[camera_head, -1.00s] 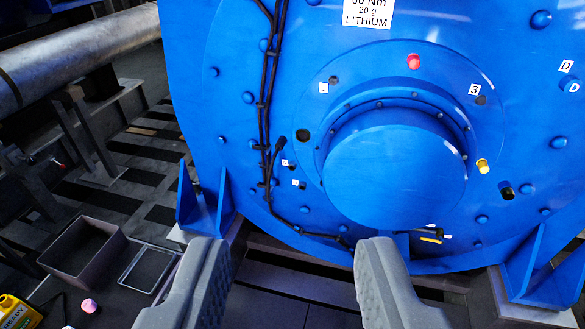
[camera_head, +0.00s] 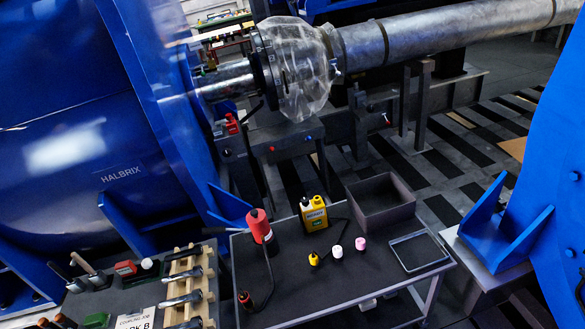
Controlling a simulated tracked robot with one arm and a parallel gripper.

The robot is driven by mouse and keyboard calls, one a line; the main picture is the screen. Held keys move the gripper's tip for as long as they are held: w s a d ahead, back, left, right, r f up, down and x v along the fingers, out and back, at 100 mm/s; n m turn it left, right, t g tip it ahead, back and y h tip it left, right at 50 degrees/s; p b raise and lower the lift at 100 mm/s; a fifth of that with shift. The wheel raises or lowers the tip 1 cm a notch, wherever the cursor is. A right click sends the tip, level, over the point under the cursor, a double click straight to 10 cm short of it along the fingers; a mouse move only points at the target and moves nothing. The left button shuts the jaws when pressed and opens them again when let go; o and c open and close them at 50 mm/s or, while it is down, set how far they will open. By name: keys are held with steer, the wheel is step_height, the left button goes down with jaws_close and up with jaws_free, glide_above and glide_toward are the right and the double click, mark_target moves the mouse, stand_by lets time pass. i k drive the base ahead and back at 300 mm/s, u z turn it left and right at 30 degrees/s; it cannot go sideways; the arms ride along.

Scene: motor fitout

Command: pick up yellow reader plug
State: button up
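A small yellow plug (camera_head: 314,259) stands on the dark top of a grey trolley (camera_head: 290,290), in front of a yellow reader box (camera_head: 314,213) with a white label. A dark cable shows beside the box; I cannot tell clearly whether it runs to the yellow plug. A white plug (camera_head: 337,251) and a pink plug (camera_head: 361,243) stand in a row to the right of the yellow one. My gripper's fingers do not show in this view.
An open grey bin (camera_head: 382,203) and a shallow tray (camera_head: 419,251) lie right on the trolley. A red-topped tool (camera_head: 261,228) with a cable stands left. A wooden rack (camera_head: 188,285) is lower left. Blue machine housings stand on both sides.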

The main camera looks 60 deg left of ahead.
mark_target(313, 261)
steer(key=u, duration=0.8)
steer(key=i, duration=1.1)
steer(key=u, duration=0.85)
